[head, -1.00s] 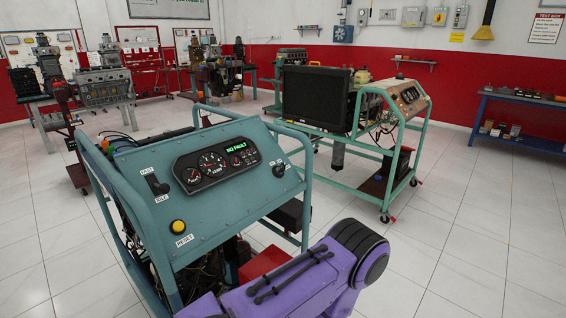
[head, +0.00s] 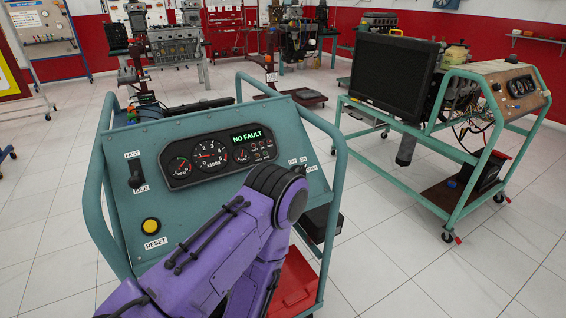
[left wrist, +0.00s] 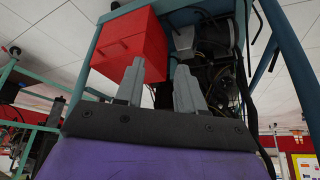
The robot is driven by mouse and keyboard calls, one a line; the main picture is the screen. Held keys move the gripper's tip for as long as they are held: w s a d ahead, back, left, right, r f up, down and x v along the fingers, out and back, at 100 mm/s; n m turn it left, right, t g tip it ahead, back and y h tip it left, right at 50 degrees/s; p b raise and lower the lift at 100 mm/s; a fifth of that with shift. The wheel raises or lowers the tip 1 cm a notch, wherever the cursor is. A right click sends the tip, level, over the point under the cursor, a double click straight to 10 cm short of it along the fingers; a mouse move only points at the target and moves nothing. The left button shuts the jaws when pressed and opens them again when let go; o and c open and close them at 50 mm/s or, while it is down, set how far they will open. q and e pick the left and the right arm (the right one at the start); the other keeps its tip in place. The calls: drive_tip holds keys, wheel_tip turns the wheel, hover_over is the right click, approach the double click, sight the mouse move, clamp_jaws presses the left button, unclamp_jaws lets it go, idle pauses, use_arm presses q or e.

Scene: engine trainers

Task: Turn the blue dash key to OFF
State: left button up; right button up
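The blue dash (head: 215,128) stands in the head view, with round gauges and a green NO FAULT display (head: 247,136). The key (head: 299,170) is at the dash's right side, by small OFF and ON labels. My purple left arm covers most of it, so its position cannot be read. My left gripper is out of the head view. The left wrist view shows its two grey fingers (left wrist: 160,68) apart with nothing between them, below a red box (left wrist: 130,45) and the frame of a stand. My right gripper is in neither view.
The dash also has a FAST/IDLE lever (head: 136,174) and a yellow RESET button (head: 151,226). Teal tube rails (head: 338,190) flank it. A second trainer with a black screen (head: 391,76) stands to the right. Floor between and left of them is clear.

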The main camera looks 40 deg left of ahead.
use_arm(q)
drive_tip(key=w+r+t+b, duration=0.1)
drive_tip(key=w+r+t, duration=0.1)
drive_tip(key=w+r, duration=0.45)
drive_tip(key=w+r+t, duration=0.3)
drive_tip(key=w, duration=0.6)
drive_tip(key=m+t+y+b, duration=0.1)
drive_tip(key=m+t+y, duration=0.5)
approach(303, 170)
drive_tip(key=x, duration=1.1)
drive_tip(key=shift+a+f, duration=0.1)
drive_tip(key=shift+f, duration=0.3)
clamp_jaws()
